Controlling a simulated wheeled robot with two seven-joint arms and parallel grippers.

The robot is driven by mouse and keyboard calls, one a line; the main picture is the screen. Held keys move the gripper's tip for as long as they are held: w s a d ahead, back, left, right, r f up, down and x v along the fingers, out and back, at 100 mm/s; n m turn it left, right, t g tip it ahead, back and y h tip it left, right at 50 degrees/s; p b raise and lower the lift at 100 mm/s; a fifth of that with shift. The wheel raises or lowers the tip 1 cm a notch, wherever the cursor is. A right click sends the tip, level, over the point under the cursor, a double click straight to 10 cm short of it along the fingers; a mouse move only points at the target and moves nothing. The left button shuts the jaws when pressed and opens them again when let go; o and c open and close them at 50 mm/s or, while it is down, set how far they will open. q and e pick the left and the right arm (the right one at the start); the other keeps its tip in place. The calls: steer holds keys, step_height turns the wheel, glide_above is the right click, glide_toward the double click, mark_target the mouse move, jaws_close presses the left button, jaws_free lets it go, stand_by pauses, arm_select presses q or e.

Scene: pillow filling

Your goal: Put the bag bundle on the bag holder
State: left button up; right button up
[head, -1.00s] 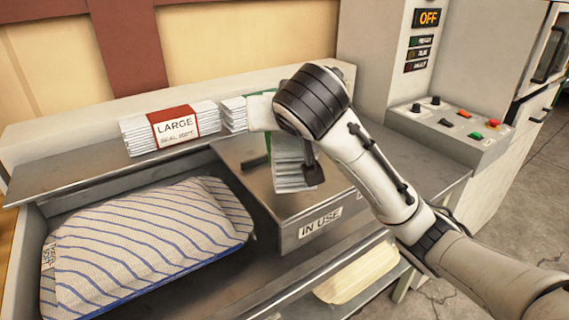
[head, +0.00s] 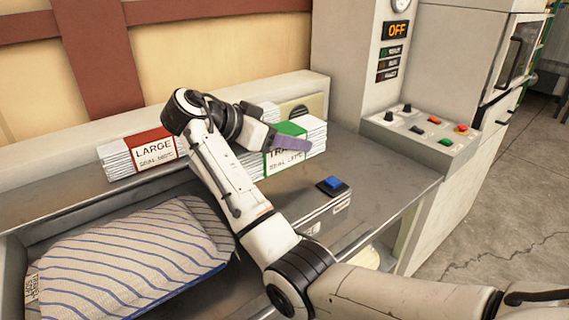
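A bag bundle with a green band and a label starting "TRA" (head: 313,137) stands at the right of the back shelf. My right gripper (head: 290,144) reaches in front of it, a purple finger across its label. Whether the fingers grip the bundle is unclear. A low metal box (head: 312,212), labelled "IN USE" in the earlier frame, stands in front; it may be the bag holder. My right arm covers much of its top and front, so whether anything lies there is hidden. My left gripper is out of view.
A red-banded LARGE bundle (head: 141,155) stands at the back left. A striped pillow (head: 125,255) lies in the trough. A control panel (head: 420,130) stands at the right.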

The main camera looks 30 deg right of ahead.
mark_target(288, 160)
step_height(288, 160, down, 5)
steer(key=shift+f, duration=0.15)
stand_by(0.3)
steer(key=shift+f, duration=0.15)
steer(key=o, duration=1.4)
steer(key=shift+f, duration=0.1)
